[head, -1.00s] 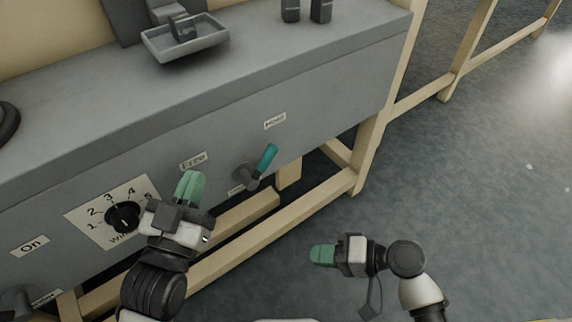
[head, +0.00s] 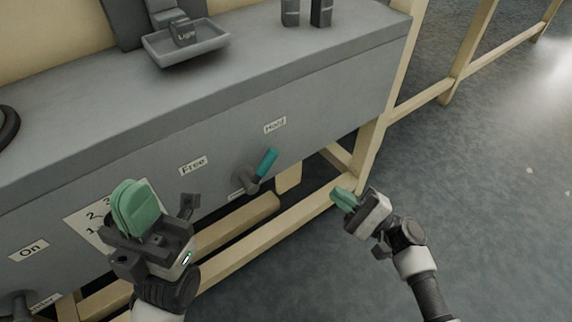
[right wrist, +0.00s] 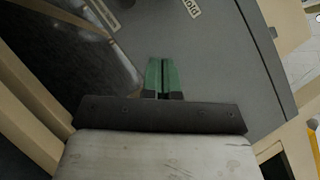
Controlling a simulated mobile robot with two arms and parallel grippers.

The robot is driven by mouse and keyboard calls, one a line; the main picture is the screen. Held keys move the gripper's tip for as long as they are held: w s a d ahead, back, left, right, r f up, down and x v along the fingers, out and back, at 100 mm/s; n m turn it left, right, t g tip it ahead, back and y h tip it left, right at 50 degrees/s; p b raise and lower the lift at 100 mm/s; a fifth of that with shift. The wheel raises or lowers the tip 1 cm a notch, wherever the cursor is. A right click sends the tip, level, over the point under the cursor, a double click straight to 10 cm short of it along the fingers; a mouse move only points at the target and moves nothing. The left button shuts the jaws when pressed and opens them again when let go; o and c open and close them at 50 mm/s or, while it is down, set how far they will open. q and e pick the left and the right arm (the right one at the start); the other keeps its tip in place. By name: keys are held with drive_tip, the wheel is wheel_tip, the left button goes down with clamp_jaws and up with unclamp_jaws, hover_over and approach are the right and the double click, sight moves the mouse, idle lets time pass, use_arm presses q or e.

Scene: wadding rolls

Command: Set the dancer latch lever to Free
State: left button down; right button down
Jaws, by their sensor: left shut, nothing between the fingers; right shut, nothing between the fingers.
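The dancer latch lever has a teal handle (head: 266,162) on a grey pivot (head: 245,180) on the front panel (head: 330,125). The handle points up and right, toward the "Hold" label (head: 275,125). The "Free" label (head: 193,166) is up and left of the pivot. My left gripper (head: 136,207) is shut and empty, left of the lever in front of the numbered dial. My right gripper (head: 342,197) is shut and empty, right of and below the lever, apart from it. Its green fingers (right wrist: 164,76) also show in the right wrist view, where the lever is not visible.
The numbered dial plate (head: 75,216) is mostly hidden behind my left gripper. An "On" label (head: 29,250) is at the left. Wooden rails (head: 290,220) run below the panel; open floor lies right.

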approach(258, 168)
drive_tip(key=w+a+r, duration=0.2)
drive_tip(key=w+a, duration=0.1)
drive_tip(key=w, duration=0.2)
drive_tip(key=shift+r+b, duration=0.35)
